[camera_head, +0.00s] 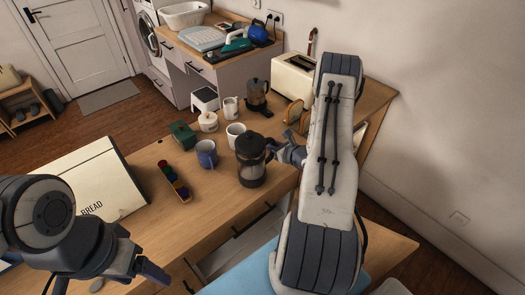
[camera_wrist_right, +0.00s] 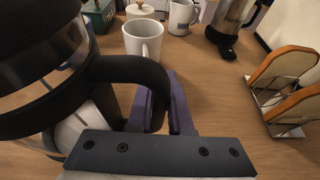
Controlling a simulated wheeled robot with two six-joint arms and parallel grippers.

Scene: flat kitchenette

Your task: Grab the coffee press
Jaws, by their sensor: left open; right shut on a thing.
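The coffee press (camera_head: 251,165), a clear glass jar with a black lid and black handle, stands upright near the front edge of the wooden counter. My right gripper (camera_head: 283,152) reaches it from the right at handle height. In the right wrist view the black handle of the coffee press (camera_wrist_right: 115,68) runs down between the purple fingers of my right gripper (camera_wrist_right: 167,100), which are shut on it. The lower handle is partly hidden by the fingers. My left gripper (camera_head: 135,268) is open and empty at the lower left, away from the press.
A blue mug (camera_head: 206,154) and a white mug (camera_head: 235,133) stand close behind the press. Bare counter lies front left of the press.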

